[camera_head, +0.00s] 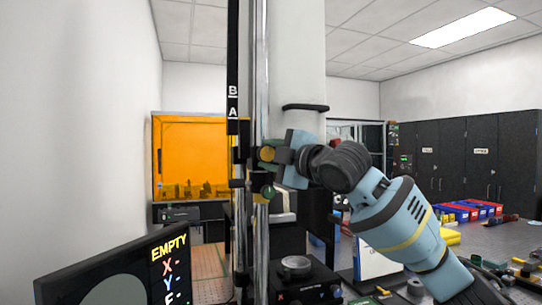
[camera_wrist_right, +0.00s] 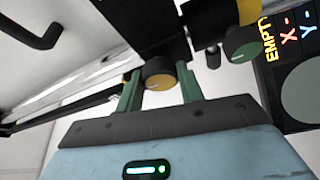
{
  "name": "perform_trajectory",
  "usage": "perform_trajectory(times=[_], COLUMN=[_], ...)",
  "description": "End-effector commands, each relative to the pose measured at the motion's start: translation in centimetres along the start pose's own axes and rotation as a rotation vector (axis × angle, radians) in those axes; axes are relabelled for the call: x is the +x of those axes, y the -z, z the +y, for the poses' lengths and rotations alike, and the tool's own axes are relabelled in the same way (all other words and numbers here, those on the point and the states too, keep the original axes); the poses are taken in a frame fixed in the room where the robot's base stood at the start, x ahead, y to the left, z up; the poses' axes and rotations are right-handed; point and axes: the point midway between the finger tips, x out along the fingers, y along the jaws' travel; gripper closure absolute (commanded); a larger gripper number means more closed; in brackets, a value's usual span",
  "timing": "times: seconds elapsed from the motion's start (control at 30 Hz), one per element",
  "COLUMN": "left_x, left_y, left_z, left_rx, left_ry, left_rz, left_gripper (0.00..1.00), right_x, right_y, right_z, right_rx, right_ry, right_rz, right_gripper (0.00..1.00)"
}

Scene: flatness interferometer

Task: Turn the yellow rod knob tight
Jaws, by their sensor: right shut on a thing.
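The yellow rod knob (camera_head: 267,154) sits on the side of the upright chrome rod (camera_head: 260,75) in the head view. In the right wrist view the yellow knob (camera_wrist_right: 159,75) has a pale line on its face and lies between two green fingers. My right gripper (camera_head: 279,155) reaches it from the right and is shut on it. A green knob (camera_head: 269,192) is lower on the same rod, and it also shows in the right wrist view (camera_wrist_right: 240,46), clear of the fingers. My left gripper is not in view.
A monitor (camera_head: 110,278) reading "EMPTY" stands at the lower left. A black scale bar marked A and B (camera_head: 233,90) runs beside the rod. A thick white column (camera_head: 297,60) stands behind. An orange-windowed enclosure (camera_head: 190,150) and a bench with colored bins (camera_head: 480,208) are farther back.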

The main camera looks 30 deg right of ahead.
Motion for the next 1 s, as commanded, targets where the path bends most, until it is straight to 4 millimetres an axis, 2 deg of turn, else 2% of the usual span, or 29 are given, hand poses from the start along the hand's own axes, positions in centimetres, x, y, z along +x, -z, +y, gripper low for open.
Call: perform_trajectory(times=[0.37, 0.4, 0.53, 0.87, 1.0], left_x=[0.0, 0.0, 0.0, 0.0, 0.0], left_y=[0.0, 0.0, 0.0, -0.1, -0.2], left_z=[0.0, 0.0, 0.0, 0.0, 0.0], left_rx=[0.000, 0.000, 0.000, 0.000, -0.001], left_ry=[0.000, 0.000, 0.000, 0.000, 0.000], left_rz=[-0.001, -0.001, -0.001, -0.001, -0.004], left_gripper=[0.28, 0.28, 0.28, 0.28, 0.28], right_x=[0.0, 0.0, 0.0, -0.2, -1.4], right_y=[0.0, 0.0, 0.0, -0.1, -0.1], right_z=[-0.1, -0.1, 0.0, 0.0, 0.0], right_rx=[-0.005, -0.005, -0.004, -0.004, -0.005], right_ry=[0.002, 0.002, 0.002, 0.001, 0.000], right_rz=[-0.001, -0.001, -0.001, -0.001, -0.001], right_gripper=[0.85, 0.59, 0.42, 0.41, 0.41])
